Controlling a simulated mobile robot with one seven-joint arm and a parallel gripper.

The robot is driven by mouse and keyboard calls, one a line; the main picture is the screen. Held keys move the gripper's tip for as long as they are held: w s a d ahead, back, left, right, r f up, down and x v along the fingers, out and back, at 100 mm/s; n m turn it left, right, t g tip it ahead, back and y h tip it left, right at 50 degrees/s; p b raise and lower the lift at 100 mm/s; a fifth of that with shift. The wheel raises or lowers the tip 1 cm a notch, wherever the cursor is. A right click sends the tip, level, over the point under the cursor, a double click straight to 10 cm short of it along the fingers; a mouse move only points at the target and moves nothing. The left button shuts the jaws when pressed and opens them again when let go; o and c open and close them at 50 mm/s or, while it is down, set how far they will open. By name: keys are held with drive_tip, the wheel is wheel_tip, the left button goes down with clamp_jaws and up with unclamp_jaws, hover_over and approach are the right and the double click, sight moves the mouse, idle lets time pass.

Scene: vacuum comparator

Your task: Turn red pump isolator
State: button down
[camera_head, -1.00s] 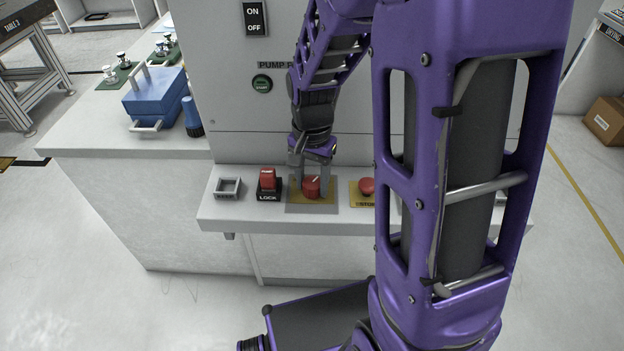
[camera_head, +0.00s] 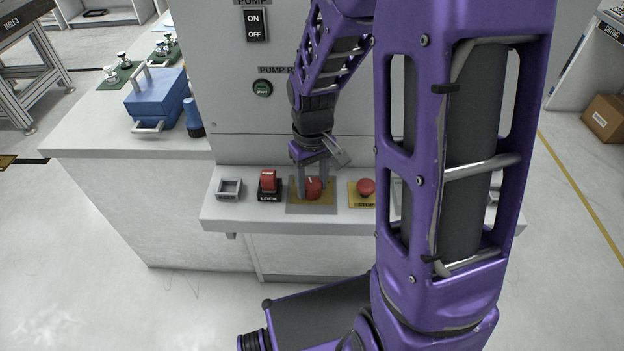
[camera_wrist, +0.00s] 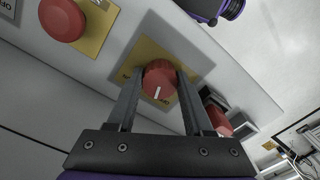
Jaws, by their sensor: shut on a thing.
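The red pump isolator (camera_head: 313,188) is a round red knob with a white pointer line, set on a yellow plate (camera_head: 297,198) on the white ledge. My gripper (camera_head: 312,186) reaches down from above with its fingers on either side of the knob, shut on it. In the wrist view the knob (camera_wrist: 160,80) sits between the two finger ends (camera_wrist: 158,78), and its white line points toward the gripper's palm. The fingers cover parts of the yellow plate.
A red LOCK block (camera_head: 268,182) and a small square frame (camera_head: 229,188) stand left of the knob. A red mushroom stop button (camera_head: 366,187) is close on its right. The panel wall with the ON/OFF switch (camera_head: 254,22) rises behind. My arm hides the ledge's right part.

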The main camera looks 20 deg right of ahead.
sight(312, 184)
drive_tip(key=n+p, duration=0.1)
drive_tip(key=n, duration=0.3)
drive_tip(key=shift+n, duration=0.4)
idle(0.4)
drive_tip(key=shift+c, duration=1.4)
unclamp_jaws()
drive_tip(key=shift+r, duration=0.15)
wheel_tip(312, 184, up, 17)
drive_tip(key=p, duration=0.3)
